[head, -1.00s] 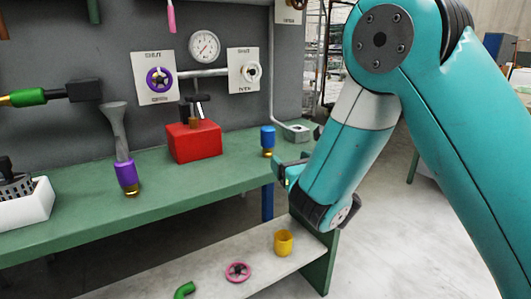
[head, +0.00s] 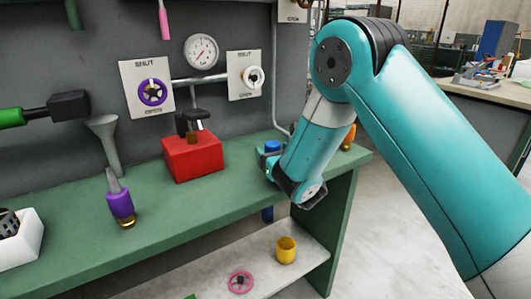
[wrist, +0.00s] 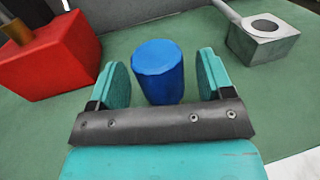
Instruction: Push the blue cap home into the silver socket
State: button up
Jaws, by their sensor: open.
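The blue cap (wrist: 158,82) stands upright on the green bench, between the two fingers of my gripper (wrist: 160,62) in the wrist view. My gripper is open, with a gap on each side of the cap. In the head view only the top of the cap (head: 272,146) shows above my gripper (head: 268,156); its lower part is hidden. The silver socket (wrist: 277,48), a grey metal block with a round hole on top, sits to the right of the cap in the wrist view. The hole looks empty. In the head view my arm hides the socket.
A red box (head: 192,156) with a dark clamp-like top stands left of my gripper. A purple piece (head: 121,207) and a white bin (head: 20,243) stand farther left on the bench. A lower shelf holds a yellow cup (head: 286,250) and a pink wheel (head: 240,282).

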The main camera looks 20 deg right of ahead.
jog(key=shift+w+d, duration=0.25)
jog(key=shift+w, duration=0.1)
jog(key=shift+a, duration=0.2)
jog(key=shift+c, duration=0.5)
jog(key=shift+a, duration=0.1)
jog(key=c, duration=1.1)
jog(key=shift+o, duration=0.2)
